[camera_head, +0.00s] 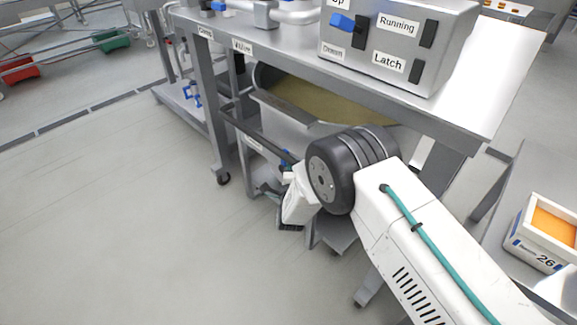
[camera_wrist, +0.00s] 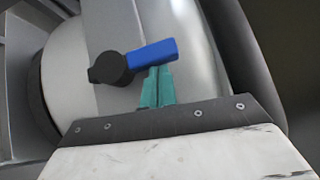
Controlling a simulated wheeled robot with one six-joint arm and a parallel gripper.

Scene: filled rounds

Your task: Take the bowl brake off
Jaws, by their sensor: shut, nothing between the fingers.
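The brake lever, a blue handle (camera_wrist: 152,53) on a black round hub (camera_wrist: 110,69), sits on the pale grey curved side of the bowl (camera_wrist: 70,75) in the wrist view. The handle points right and slightly up from the hub. My gripper (camera_wrist: 158,70) has teal fingers, shut together and empty. Their tips are just below the middle of the blue handle; I cannot tell whether they touch it. In the head view, the bowl (camera_head: 325,98) is under the bench with yellowish contents. A small blue bit shows beside my wrist, and my fingertips are hidden there.
A grey panel (camera_head: 398,45) with labels "Running" and "Latch" and a blue switch (camera_head: 342,22) stands on the bench top (camera_head: 480,105). Bench legs and a rail are close to my arm. A box numbered 26 (camera_head: 541,250) is at right.

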